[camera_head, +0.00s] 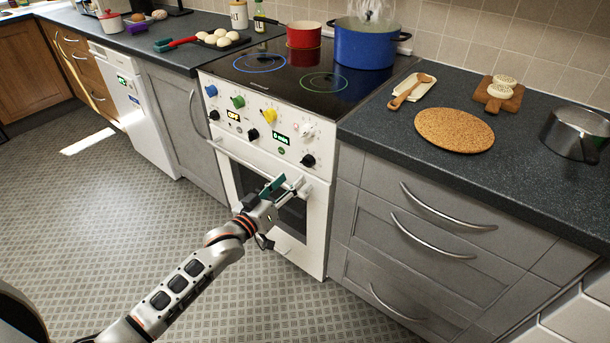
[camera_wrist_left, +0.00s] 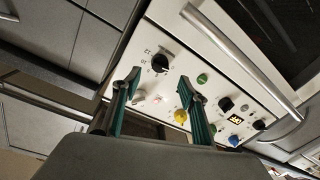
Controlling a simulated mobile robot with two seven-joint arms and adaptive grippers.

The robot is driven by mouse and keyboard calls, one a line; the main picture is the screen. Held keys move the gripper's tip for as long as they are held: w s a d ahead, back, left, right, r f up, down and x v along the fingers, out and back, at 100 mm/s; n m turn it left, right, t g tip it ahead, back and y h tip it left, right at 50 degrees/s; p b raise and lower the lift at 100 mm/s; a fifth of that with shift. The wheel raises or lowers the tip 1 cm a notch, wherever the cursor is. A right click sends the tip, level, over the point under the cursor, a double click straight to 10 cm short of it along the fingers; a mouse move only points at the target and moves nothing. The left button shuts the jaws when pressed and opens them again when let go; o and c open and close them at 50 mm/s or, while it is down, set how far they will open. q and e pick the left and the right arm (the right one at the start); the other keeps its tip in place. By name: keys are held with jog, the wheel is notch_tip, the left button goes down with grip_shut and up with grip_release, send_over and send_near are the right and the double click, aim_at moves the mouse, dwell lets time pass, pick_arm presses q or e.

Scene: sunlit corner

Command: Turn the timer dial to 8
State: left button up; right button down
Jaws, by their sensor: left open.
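The white stove's front panel carries several dials. A small lit display (camera_head: 281,138) reads what looks like "0 min". A black dial (camera_head: 308,160) sits to its right at the panel's lower right, and I take it for the timer dial. The same dial (camera_wrist_left: 159,63) shows in the left wrist view beyond and between the fingertips, with marks around it; its exact setting is too small to read. My left gripper (camera_head: 287,186) is open and empty, in front of the oven door, below the panel and apart from the dial. My right gripper is not in view.
The oven door handle (camera_wrist_left: 245,60) runs just below the panel. Other dials are close by: white (camera_head: 305,130), yellow (camera_head: 269,115) and black (camera_head: 253,134). A blue pot (camera_head: 363,45) steams on the hob beside a red pot (camera_head: 303,35). Grey drawers with handles (camera_head: 448,210) stand right.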

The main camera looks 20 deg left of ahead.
aim_at(305, 165)
pick_arm(q)
jog(key=b+x, duration=0.1)
jog(key=x, duration=0.5)
jog(key=shift+w+f, duration=0.1)
jog(key=shift+w, duration=0.1)
jog(key=shift+b+x, duration=0.35)
jog(key=shift+x, duration=0.45)
jog(key=c, duration=1.1)
